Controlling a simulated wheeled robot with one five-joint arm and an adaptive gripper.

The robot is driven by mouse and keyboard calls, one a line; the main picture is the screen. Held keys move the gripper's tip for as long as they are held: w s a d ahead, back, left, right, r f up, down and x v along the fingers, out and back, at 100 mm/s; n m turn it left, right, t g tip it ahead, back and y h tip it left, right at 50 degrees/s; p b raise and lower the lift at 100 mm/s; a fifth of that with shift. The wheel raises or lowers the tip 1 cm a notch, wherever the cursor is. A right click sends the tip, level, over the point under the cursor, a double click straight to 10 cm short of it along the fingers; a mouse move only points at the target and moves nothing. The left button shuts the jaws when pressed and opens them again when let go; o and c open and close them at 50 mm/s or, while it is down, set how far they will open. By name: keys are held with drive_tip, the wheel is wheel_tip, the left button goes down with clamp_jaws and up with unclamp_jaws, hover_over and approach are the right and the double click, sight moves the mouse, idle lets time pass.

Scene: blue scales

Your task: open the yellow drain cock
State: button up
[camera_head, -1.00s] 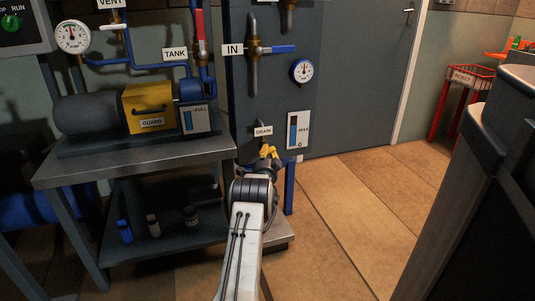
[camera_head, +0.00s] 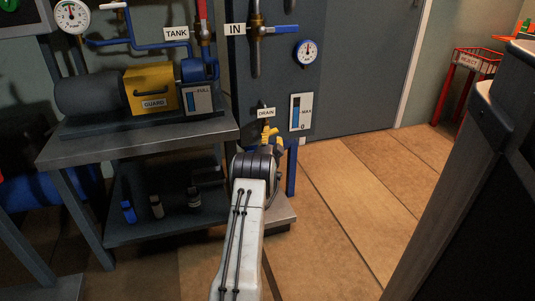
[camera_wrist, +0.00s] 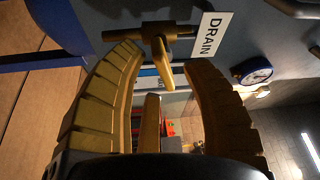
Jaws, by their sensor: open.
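The drain cock shows in the wrist view as a brass pipe piece with a short yellow handle (camera_wrist: 164,73), beside the DRAIN label (camera_wrist: 208,35). My gripper (camera_wrist: 165,57) is open, with two ribbed yellow-brown fingers curving up on either side of the handle. The handle is in the gap between the fingertips, with room on both sides; contact is not visible. A third narrow yellow-brown bar, seemingly a finger, stands below it. In the head view my gripper (camera_head: 270,140) is just under the DRAIN label (camera_head: 266,113), and my arm hides most of the cock.
A dark cabinet panel (camera_head: 276,80) carries the IN valve with its blue lever (camera_head: 280,29), a gauge (camera_head: 308,53) and a level indicator (camera_head: 300,112). A bench (camera_head: 140,145) with the yellow guard (camera_head: 150,86) stands left. Open floor (camera_head: 355,200) lies right.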

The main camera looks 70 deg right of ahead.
drive_tip(key=r+v, duration=0.1)
drive_tip(key=v, duration=0.8)
drive_tip(key=shift+a+f, duration=0.25)
drive_tip(key=shift+f, duration=0.25)
drive_tip(key=shift+s, duration=0.1)
drive_tip(key=shift+o, duration=0.2)
